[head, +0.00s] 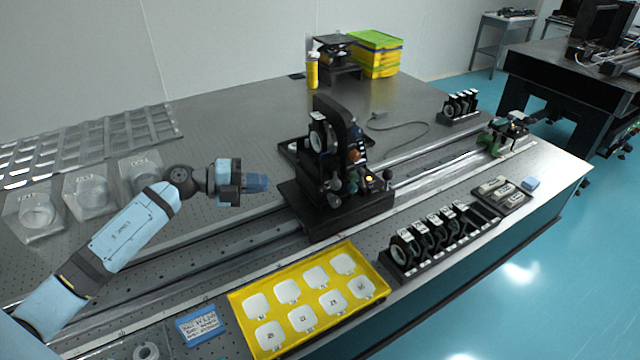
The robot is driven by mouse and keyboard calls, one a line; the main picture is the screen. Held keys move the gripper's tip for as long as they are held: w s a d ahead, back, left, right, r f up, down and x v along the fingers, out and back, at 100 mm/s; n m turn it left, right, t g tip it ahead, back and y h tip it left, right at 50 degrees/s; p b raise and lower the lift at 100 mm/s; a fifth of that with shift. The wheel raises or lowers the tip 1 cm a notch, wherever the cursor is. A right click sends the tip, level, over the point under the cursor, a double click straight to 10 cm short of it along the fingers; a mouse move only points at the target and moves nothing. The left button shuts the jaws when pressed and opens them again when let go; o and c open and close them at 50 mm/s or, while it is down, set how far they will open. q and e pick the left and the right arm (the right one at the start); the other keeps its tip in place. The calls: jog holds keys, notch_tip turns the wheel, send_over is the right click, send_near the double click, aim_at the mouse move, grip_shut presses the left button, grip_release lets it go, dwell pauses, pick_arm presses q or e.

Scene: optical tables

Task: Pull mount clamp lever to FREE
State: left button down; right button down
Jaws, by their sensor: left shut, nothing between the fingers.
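A black optical mount (328,140) stands upright on a dark base block (335,215) on the rail in the middle of the table. Its right side carries several small knobs and levers, and a small yellow lit spot shows low on that side. Which of these parts is the clamp lever is too small to tell, and so is any FREE mark. My left gripper (258,183) is shut and empty, left of the mount and apart from it, its fingers pointing right towards the mount. My right gripper is not in view.
A yellow tray (238,306) with white labelled pieces lies in front. A black rack (440,245) of round optics stands right of it. Clear containers (90,195) are at left. A yellow bottle (312,72) and yellow-green boxes (376,55) stand behind. The back table surface is mostly free.

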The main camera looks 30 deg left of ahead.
aim_at(335, 180)
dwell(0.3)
